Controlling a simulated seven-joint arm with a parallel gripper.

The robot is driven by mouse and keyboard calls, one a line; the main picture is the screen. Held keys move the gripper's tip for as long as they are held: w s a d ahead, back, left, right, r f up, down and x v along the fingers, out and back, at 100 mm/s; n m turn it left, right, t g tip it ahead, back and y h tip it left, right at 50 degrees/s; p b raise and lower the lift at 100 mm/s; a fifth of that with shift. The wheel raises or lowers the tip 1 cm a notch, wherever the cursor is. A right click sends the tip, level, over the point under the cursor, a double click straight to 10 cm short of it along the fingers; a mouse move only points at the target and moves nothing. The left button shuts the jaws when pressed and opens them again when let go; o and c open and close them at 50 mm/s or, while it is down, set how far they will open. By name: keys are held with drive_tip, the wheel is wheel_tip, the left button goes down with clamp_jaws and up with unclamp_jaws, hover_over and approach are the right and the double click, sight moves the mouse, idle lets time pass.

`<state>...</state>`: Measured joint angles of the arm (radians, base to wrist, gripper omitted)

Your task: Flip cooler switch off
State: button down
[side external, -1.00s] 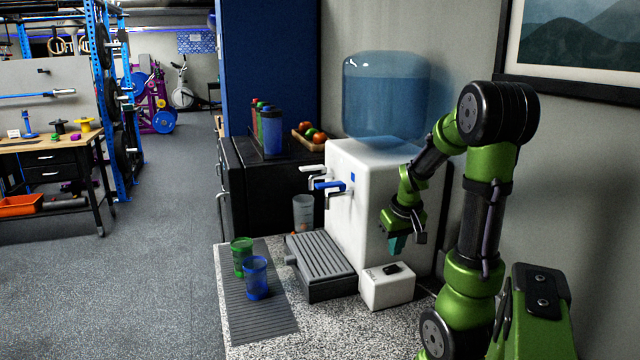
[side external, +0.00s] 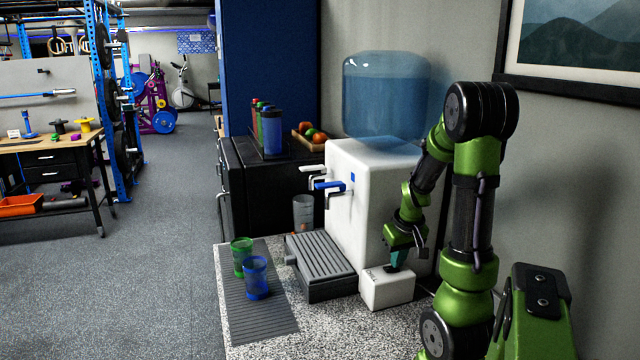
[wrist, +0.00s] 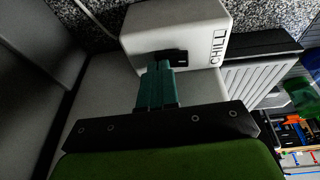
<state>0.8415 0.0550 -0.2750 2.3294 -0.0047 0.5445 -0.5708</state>
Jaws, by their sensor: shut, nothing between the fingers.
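The cooler switch is a black rocker (wrist: 178,57) on top of a small white box (side external: 387,292) beside the white water cooler (side external: 352,205). In the wrist view the box (wrist: 190,30) carries the word "CHILL". My gripper (side external: 398,262) points down over the box with its teal fingers shut and empty. In the wrist view the fingertips (wrist: 158,66) are at the near end of the rocker and cover part of it. They look to be at or just above it; I cannot tell whether they touch.
A grey drip tray (side external: 320,262) stands left of the box. Green (side external: 242,258) and blue (side external: 256,278) cups are on a dark mat at the counter's left. Blue and white taps (side external: 328,185) stick out from the cooler. The wall is close behind my arm.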

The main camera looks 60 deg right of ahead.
drive_tip(key=shift+a+f, duration=0.1)
drive_tip(key=shift+a, duration=0.05)
drive_tip(key=shift+w+a, duration=0.55)
drive_tip(key=shift+r, duration=0.5)
drive_tip(key=w+v, duration=0.1)
drive_tip(key=v, duration=1.2)
drive_tip(key=shift+d+r, duration=0.2)
drive_tip(key=shift+r, duration=0.05)
drive_tip(key=shift+s, duration=0.1)
drive_tip(key=shift+s+d+r, duration=0.3)
drive_tip(key=shift+s+d, duration=0.05)
drive_tip(key=shift+d, duration=0.1)
